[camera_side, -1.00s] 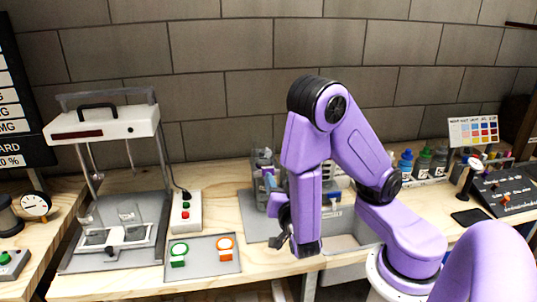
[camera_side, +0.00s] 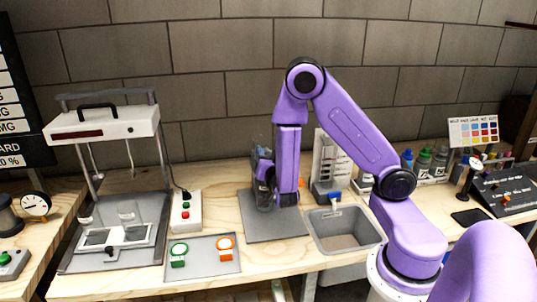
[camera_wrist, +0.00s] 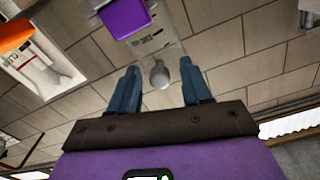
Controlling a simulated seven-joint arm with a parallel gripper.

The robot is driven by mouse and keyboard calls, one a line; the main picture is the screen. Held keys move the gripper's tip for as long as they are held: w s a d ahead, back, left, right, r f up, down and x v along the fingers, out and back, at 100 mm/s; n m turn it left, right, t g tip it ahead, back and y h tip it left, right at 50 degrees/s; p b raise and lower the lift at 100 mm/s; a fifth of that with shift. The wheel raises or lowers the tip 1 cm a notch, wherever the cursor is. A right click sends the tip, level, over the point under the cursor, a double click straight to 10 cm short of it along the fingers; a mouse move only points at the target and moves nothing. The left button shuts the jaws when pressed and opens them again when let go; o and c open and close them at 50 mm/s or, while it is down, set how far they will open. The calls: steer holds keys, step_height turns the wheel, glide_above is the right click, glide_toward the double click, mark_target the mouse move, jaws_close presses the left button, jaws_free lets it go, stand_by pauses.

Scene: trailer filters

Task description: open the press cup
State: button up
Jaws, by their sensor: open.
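The press cup (camera_side: 262,160) appears to be the clear and grey upright device on a grey mat (camera_side: 275,227) at mid-table; my arm and gripper cover much of it. My gripper (camera_side: 271,192) is low at this device, pointing down to the left of my forearm. In the wrist view my gripper (camera_wrist: 158,70) has its two blue fingers spread apart. A grey rounded knob (camera_wrist: 160,76) on a short stem shows between the fingertips, with a clear labelled plate behind it. I cannot tell whether a finger touches the knob.
A grey bin (camera_side: 345,241) stands right of the mat. A tray (camera_side: 203,262) holds green and orange ring pieces. Bottles (camera_side: 423,162) stand at the right.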

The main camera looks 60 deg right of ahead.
steer(key=shift+w+d, duration=0.25)
steer(key=shift+d, duration=0.05)
steer(key=shift+c, duration=0.3)
jaws_close()
steer(key=shift+r, duration=0.15)
